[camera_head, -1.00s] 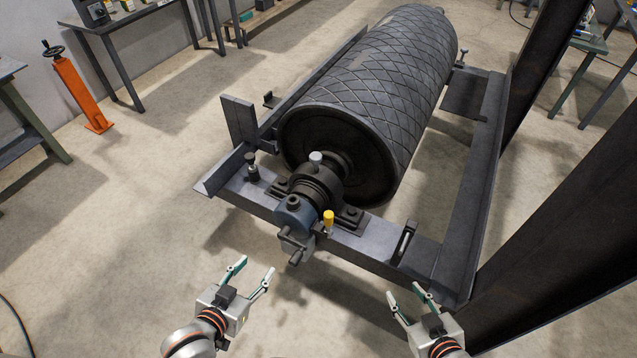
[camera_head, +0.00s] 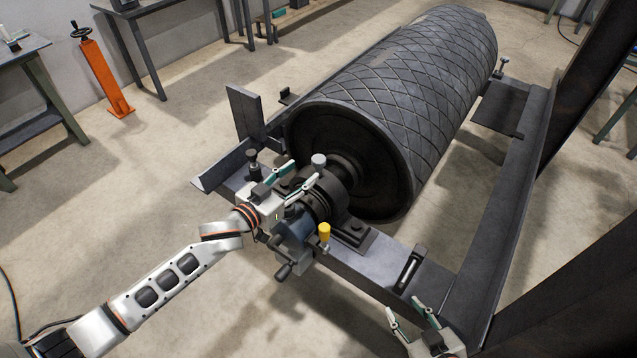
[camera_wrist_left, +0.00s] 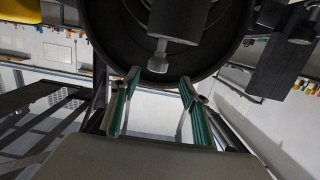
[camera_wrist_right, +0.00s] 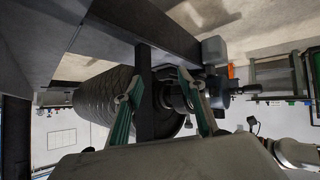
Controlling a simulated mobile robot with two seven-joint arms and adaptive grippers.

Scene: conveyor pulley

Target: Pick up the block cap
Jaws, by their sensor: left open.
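The block cap looks to be the small grey round knob (camera_head: 319,160) on top of the dark bearing block (camera_head: 322,188) at the near end of the roller. My left gripper (camera_head: 305,172) is open and empty, its fingertips just left of the cap in the head view. In the left wrist view the cap (camera_wrist_left: 158,60) appears upside down, ahead of and between the open fingertips (camera_wrist_left: 160,74). It does not appear gripped. My right gripper (camera_head: 404,306) is open and empty near the front right of the frame; its fingers (camera_wrist_right: 158,80) show apart in the right wrist view.
The large ribbed roller (camera_head: 400,90) lies on a steel frame (camera_head: 375,268). Dark uprights (camera_head: 590,60) stand on the right.

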